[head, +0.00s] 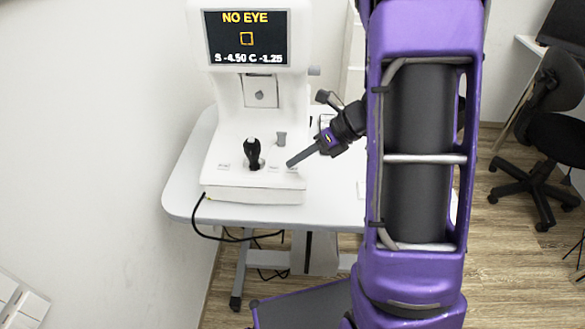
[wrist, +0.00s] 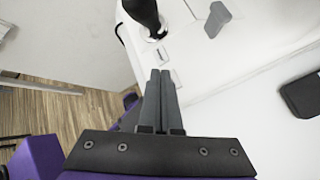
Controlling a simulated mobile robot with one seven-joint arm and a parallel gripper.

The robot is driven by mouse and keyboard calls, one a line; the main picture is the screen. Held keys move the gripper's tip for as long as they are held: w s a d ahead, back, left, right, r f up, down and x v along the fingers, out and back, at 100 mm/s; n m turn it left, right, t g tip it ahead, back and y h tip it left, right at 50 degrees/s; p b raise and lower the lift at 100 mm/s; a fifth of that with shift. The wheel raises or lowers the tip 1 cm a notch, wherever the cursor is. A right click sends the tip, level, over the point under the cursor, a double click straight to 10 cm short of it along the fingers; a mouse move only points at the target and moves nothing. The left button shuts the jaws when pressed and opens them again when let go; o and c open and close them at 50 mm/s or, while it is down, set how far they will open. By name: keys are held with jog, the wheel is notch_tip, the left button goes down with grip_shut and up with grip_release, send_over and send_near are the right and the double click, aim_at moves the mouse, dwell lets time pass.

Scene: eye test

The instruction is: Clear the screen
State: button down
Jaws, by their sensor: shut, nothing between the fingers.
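The eye test machine (head: 225,180) is white and stands on a table. Its screen (head: 247,38) reads "NO EYE" and "S -4.50 C -1.25", with a small yellow square outline between. A black joystick (head: 253,152) stands on the base; it also shows in the wrist view (wrist: 143,12). Small pale labelled buttons lie beside it, one left (head: 223,166) and some right (head: 274,168); their lettering is too small to read. My gripper (head: 290,164) is shut and empty, its tips over or at the right-hand buttons. In the wrist view its fingers (wrist: 160,72) point toward a button (wrist: 163,52); contact cannot be told.
A grey knob (head: 281,139) stands behind the buttons, close to my fingers. The white table (head: 335,208) has bare room right of the base. A dark object (wrist: 302,97) shows at the wrist view's right. A wall is at left; an office chair (head: 545,135) is at right.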

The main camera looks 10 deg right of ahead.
jog(key=shift+f, duration=0.15)
jog(key=shift+f, duration=0.3)
jog(key=shift+f, duration=0.3)
dwell(0.8)
jog(key=shift+r+p, duration=0.55)
jog(key=shift+r, duration=0.2)
jog(key=r+p, duration=0.5)
jog(key=shift+s+a, duration=0.1)
jog(key=shift+s, duration=0.25)
dwell(0.7)
